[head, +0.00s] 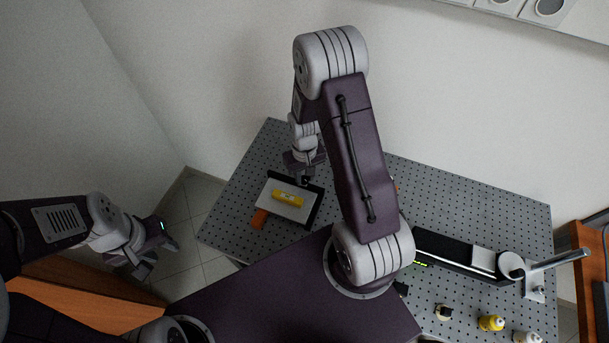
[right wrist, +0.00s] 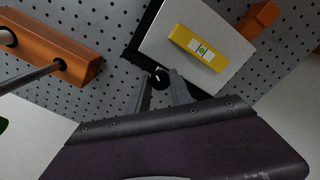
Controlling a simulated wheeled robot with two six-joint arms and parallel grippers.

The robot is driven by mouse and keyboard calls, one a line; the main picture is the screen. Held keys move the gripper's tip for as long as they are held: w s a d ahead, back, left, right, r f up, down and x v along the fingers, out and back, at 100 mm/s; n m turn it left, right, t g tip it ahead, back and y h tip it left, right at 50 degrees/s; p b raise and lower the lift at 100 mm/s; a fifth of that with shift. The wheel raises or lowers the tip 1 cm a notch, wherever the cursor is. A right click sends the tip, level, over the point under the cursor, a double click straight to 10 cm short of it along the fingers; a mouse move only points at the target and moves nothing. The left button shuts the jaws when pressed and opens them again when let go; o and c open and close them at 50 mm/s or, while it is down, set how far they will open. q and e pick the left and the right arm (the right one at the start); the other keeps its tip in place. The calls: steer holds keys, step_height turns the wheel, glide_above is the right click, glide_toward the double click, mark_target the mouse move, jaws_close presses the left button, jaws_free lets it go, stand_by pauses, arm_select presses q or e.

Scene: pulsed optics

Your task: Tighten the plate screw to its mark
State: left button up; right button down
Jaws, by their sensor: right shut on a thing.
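A pale plate (head: 272,204) with a dark border lies on the perforated table; it also shows in the right wrist view (right wrist: 168,52). A yellow spirit level (head: 288,198) lies on it, its vial showing in the right wrist view (right wrist: 198,48). The plate screw is a small black knob (right wrist: 160,77) with a white mark line, at the plate's near corner. My right gripper (right wrist: 160,84) is shut on this knob; in the head view it is at the plate's back edge (head: 305,181). My left gripper (head: 158,258) is open and empty, off the table to the left.
An orange block (head: 259,218) touches the plate's left side. An orange holder (right wrist: 50,50) with metal rods is near my right gripper. A long black device (head: 460,257), a grey-handled tool (head: 558,261) and yellow-and-white bottles (head: 491,323) are at right.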

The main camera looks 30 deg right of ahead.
mark_target(304, 178)
steer(key=m, duration=0.5)
steer(key=shift+w+r, duration=0.15)
steer(key=shift+w, duration=0.1)
steer(key=m, duration=0.6)
steer(key=shift+m, duration=0.3)
steer(key=c, duration=1.1)
jaws_free()
steer(key=shift+s, duration=0.1)
steer(key=shift+c, duration=0.2)
step_height(304, 178, up, 9)
steer(key=b, duration=0.1)
